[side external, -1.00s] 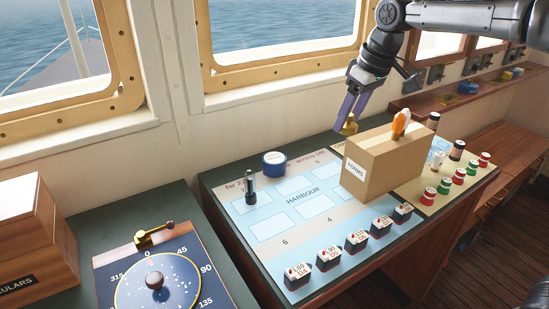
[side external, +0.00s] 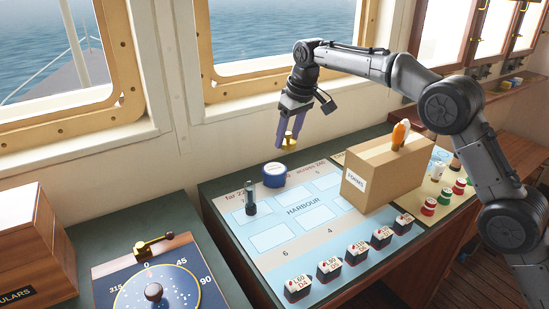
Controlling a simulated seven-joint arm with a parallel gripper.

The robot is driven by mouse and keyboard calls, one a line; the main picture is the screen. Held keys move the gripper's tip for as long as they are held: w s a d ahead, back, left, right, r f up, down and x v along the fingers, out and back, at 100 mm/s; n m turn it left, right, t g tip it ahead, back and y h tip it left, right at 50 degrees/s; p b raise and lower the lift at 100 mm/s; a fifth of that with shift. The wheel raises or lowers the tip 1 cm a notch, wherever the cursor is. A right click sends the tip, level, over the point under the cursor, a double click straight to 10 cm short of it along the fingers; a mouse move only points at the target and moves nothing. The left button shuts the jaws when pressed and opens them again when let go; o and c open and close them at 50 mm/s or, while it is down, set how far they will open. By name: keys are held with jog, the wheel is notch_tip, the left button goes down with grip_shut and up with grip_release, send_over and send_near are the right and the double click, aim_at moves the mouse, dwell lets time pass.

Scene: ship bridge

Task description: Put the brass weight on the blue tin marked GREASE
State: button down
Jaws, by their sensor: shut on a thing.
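My gripper (side external: 290,138) is shut on the brass weight (side external: 291,142), a small gold-coloured piece. It holds the weight in the air, near the window wall. The blue tin (side external: 274,176) is a short round tin with a pale lid, standing at the back left of the harbour chart. The weight is above the tin and slightly to its right in the picture, with a clear gap between them. The tin's marking is too small to read.
A cardboard box marked FORMS (side external: 382,175) stands right of the chart (side external: 308,210), with an orange-and-white item on top. A dark upright cylinder (side external: 250,198) stands left of the tin. Several labelled dark blocks (side external: 330,269) line the front edge. The chart's middle is clear.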

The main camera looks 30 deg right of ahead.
send_over(272, 167)
jog(key=f, duration=0.6)
jog(key=shift+s+d, duration=0.15)
jog(key=shift+s, duration=0.25)
jog(key=shift+f, duration=1.55)
jog(key=shift+f, duration=0.1)
jog(key=shift+c, duration=1.3)
grip_release()
jog(key=shift+f, duration=0.15)
jog(key=v, duration=1.2)
jog(key=shift+r, duration=0.25)
jog(key=shift+r, duration=0.1)
